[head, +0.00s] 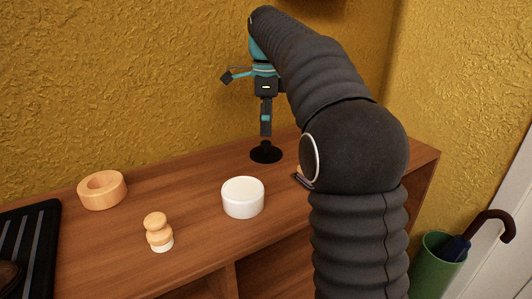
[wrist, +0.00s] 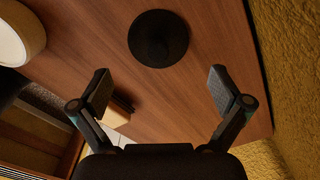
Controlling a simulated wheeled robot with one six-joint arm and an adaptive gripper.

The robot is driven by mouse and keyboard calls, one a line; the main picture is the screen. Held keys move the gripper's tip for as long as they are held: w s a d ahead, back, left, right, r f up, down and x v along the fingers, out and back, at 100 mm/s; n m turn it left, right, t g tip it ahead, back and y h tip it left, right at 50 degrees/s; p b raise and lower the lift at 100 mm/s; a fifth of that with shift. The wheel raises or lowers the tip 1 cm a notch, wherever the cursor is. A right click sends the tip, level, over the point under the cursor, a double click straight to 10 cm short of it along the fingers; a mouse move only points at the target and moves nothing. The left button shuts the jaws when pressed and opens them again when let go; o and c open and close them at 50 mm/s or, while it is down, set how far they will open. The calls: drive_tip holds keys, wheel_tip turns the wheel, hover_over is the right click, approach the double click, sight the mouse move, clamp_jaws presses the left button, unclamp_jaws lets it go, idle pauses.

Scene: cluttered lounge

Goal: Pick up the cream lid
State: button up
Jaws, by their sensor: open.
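A white to cream round, short cylinder (head: 243,199) stands on the wooden cabinet top; I cannot tell whether its top is a separate lid. It is cut off at the upper left of the wrist view (wrist: 24,30). A flat black disc (head: 266,154) lies behind it and to its right; in the wrist view the disc (wrist: 158,38) lies ahead of the fingertips, between their lines. My gripper (wrist: 161,80) is open and empty. In the head view my gripper (head: 266,130) points down just above the black disc, apart from the white cylinder.
A wooden ring-shaped bowl (head: 102,191), a small stacked wooden piece (head: 158,233) and a black slotted tray (head: 28,250) are to the left. A small dark-edged item (head: 303,181) is partly hidden by my arm. The cabinet (head: 190,195) meets a yellow wall (head: 120,80) behind.

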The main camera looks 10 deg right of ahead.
sight(266, 142)
drive_tip(key=shift+s+a+f, duration=0.1)
drive_tip(key=shift+f, duration=3)
drive_tip(key=c, duration=1.6)
drive_tip(key=shift+c, duration=1.2)
drive_tip(key=shift+f, duration=0.15)
drive_tip(key=shift+c, duration=0.3)
